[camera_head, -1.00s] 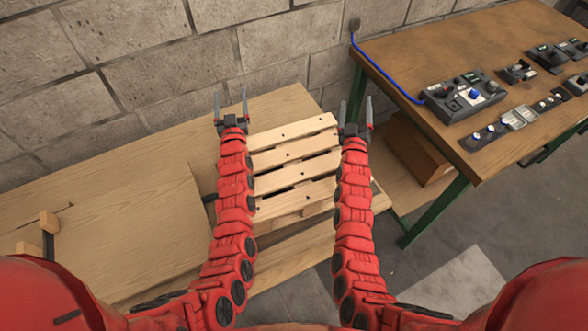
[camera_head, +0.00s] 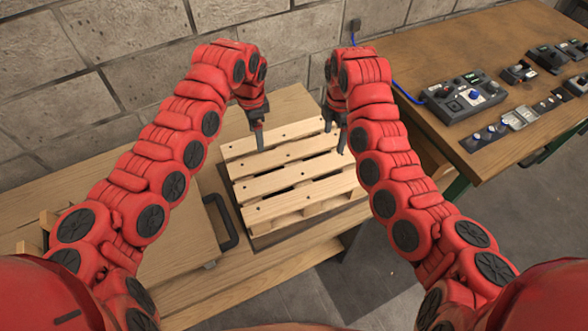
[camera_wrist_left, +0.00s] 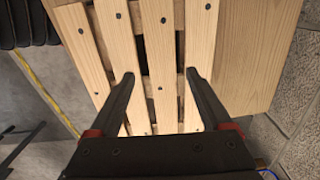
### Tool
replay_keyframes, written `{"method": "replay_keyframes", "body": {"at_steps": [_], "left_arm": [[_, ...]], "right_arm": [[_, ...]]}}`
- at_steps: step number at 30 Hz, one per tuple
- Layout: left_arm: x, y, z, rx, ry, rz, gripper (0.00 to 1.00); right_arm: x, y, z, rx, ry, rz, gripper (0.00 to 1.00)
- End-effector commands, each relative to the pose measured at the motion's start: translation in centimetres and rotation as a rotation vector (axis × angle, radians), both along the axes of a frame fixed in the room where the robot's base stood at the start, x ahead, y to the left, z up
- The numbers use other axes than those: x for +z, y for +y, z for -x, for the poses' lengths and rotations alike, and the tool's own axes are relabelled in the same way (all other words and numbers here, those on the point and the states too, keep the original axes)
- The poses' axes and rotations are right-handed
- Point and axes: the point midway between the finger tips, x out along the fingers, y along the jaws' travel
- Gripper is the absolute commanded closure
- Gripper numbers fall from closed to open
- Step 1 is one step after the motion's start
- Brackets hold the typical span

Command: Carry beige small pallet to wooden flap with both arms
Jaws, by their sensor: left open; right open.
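The beige small pallet (camera_head: 290,178) lies flat on the wooden bench, its slats showing from above. A wooden flap (camera_head: 188,238) with a black handle (camera_head: 224,222) is to its left. My left gripper (camera_head: 260,138) points down over the pallet's far left part; in the left wrist view its open fingers (camera_wrist_left: 160,76) span slats of the pallet (camera_wrist_left: 158,40), with nothing clearly held. My right gripper (camera_head: 334,138) points down, open, at the pallet's far right end. I cannot tell whether either gripper touches the pallet.
A block wall (camera_head: 130,30) stands close behind the bench (camera_head: 240,285). Grey floor (camera_head: 400,290) is clear in front.

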Motion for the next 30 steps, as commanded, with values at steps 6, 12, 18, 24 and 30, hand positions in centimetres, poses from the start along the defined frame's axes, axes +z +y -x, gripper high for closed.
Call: {"method": "replay_keyframes", "body": {"at_steps": [6, 12, 18, 24, 30], "left_arm": [[-0.1, -0.1, -0.1, 0.002, -0.002, 0.002, 0.18], [-1.4, -0.1, 0.0, 0.002, 0.003, 0.003, 0.18], [-4.1, -0.1, -0.1, 0.004, -0.001, 0.004, 0.18], [-6.8, -0.2, 0.0, 0.002, 0.000, 0.004, 0.18], [-10.9, -0.3, 0.0, 0.002, 0.002, 0.006, 0.18]], "right_arm": [[-0.1, 0.1, -0.1, -0.002, -0.003, -0.002, 0.18], [-1.3, 0.3, -0.1, -0.004, -0.005, -0.010, 0.18], [-4.2, 0.3, -0.1, -0.004, -0.003, -0.007, 0.18], [-6.9, 0.0, 0.0, -0.004, -0.001, 0.000, 0.18], [-10.9, 0.0, 0.0, -0.003, -0.001, -0.002, 0.18]]}}
